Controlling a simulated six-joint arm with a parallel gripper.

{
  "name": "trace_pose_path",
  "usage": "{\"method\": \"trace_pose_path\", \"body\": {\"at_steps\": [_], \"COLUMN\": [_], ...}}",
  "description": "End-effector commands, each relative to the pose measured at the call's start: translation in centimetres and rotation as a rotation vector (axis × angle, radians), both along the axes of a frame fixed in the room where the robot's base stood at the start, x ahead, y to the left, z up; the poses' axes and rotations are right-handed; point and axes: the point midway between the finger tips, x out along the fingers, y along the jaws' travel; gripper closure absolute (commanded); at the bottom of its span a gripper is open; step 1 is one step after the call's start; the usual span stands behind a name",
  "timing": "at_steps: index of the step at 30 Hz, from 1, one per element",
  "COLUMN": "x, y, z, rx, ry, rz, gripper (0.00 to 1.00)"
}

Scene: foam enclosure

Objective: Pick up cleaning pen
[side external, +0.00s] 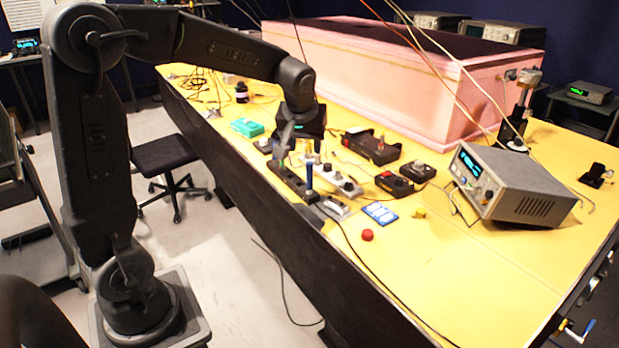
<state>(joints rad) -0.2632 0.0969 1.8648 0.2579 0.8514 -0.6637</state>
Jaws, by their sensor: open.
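A slim, dark blue upright item (309,178) stands at a dark block (285,182) near the left edge of the yellow table; it may be the cleaning pen, but it is too small to be sure. My gripper (281,155) points down over the back end of that block, behind and left of the blue item and apart from it. The jaws are open, and I see nothing between them. My wrist hides part of the table behind.
A pink foam enclosure (420,85) stands along the back of the yellow table (470,260). A grey instrument (510,187) stands at the right. Black boxes (371,147), a blue-and-white card (380,213) and a red knob (367,235) lie nearby. Cables hang overhead. The front right table is mostly clear.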

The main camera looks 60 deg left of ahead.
Motion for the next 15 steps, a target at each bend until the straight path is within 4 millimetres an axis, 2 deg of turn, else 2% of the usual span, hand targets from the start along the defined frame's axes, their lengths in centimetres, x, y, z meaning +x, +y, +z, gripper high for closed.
{"method": "trace_pose_path", "body": {"at_steps": [1,6,15], "x": [0.2,1.1,1.7], "y": [0.3,1.1,1.7], "z": [-1.2,-3.9,-6.1], "rx": [-0.001,-0.001,-0.001], "ry": [0.006,0.005,0.004], "rz": [0.002,-0.001,-0.002], "gripper": [0.51,0.51,0.51]}}
